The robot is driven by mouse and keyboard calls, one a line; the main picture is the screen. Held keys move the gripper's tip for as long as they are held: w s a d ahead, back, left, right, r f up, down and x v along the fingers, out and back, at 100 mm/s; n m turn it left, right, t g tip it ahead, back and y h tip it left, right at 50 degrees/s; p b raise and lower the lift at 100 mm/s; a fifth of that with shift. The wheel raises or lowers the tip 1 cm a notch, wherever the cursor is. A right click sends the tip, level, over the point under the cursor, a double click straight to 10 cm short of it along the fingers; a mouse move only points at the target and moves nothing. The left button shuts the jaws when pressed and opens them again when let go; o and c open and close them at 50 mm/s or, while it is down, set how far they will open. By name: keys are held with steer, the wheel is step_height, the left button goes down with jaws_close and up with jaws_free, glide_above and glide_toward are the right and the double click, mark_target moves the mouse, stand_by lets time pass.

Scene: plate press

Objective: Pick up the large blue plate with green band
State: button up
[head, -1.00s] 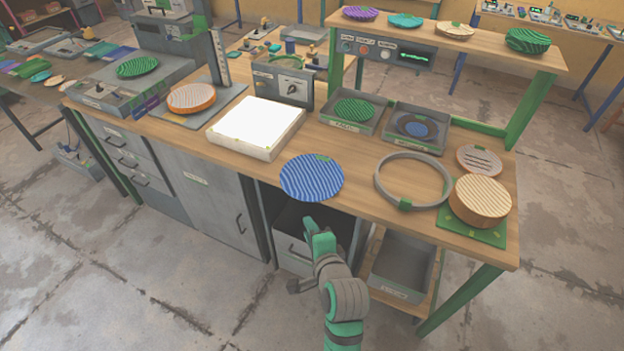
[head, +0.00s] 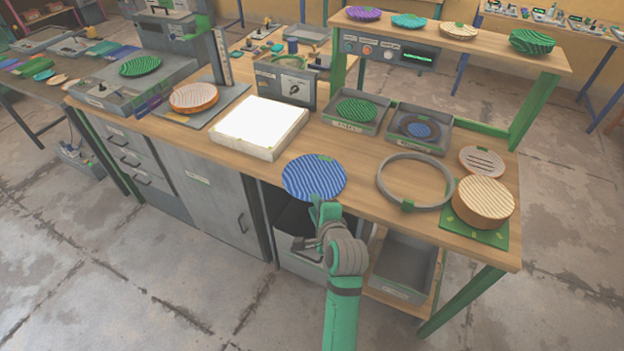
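The large blue striped plate (head: 313,176) lies at the front edge of the wooden bench, in the middle of the head view. Its near rim seems to reach the bench edge, and a small green patch shows at its far rim. My gripper (head: 317,204) is at the plate's near rim, coming from the front of the bench. Its tip overlaps the rim in the picture; I cannot tell whether it touches. The fingers are small and partly hidden by my wrist, so their opening is unclear.
A white lit panel (head: 261,126) stands left of the plate. A grey ring (head: 416,207) and a thick tan round block (head: 484,200) lie to the right. Two grey trays with plates, one green (head: 357,110), sit behind. An open shelf (head: 403,268) is below.

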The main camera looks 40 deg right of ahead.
steer(key=x, duration=0.3)
steer(key=shift+s, duration=0.15)
jaws_close()
